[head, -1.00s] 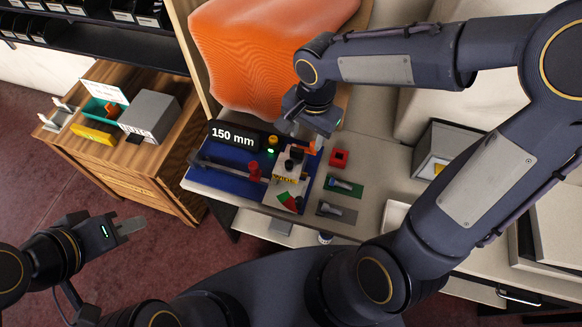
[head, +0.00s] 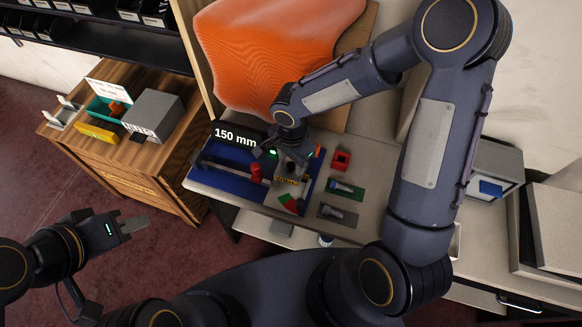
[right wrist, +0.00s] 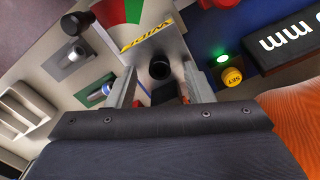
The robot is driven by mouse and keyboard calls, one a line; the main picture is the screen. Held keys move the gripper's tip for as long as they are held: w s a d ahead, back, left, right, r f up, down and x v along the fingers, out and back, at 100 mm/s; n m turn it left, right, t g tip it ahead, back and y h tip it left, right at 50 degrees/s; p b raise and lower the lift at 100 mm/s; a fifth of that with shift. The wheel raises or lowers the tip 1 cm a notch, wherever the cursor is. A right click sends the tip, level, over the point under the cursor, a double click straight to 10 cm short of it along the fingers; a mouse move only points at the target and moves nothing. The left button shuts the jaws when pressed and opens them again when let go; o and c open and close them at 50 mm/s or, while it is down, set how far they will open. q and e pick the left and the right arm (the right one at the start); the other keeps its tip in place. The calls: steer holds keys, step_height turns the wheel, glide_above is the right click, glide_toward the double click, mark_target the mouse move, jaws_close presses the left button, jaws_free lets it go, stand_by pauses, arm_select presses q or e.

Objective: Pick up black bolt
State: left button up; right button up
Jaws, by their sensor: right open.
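A black round-topped piece that looks like the black bolt (right wrist: 159,68) stands on the light plate (right wrist: 140,58) beside the yellow WIDE label, in the right wrist view. My right gripper (right wrist: 160,88) is open, with a finger on each side of the piece and visible gaps between. In the head view my right gripper (head: 291,168) is low over the plate and hides the piece. My left gripper (head: 134,226) is off to the left over the floor, away from the table; its finger gap is unclear.
Near the right gripper are a blue mat (head: 225,172), a red block (head: 341,160), a green pad (head: 357,195) and a grey pad (head: 346,222) with bolts. A yellow SET button (right wrist: 232,76) and a 150 mm display (head: 236,135) stand close by.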

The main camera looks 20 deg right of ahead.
mark_target(291, 165)
jaws_close()
stand_by(0.3)
step_height(291, 165, up, 10)
steer(key=p, duration=0.5)
steer(key=shift+p, duration=0.35)
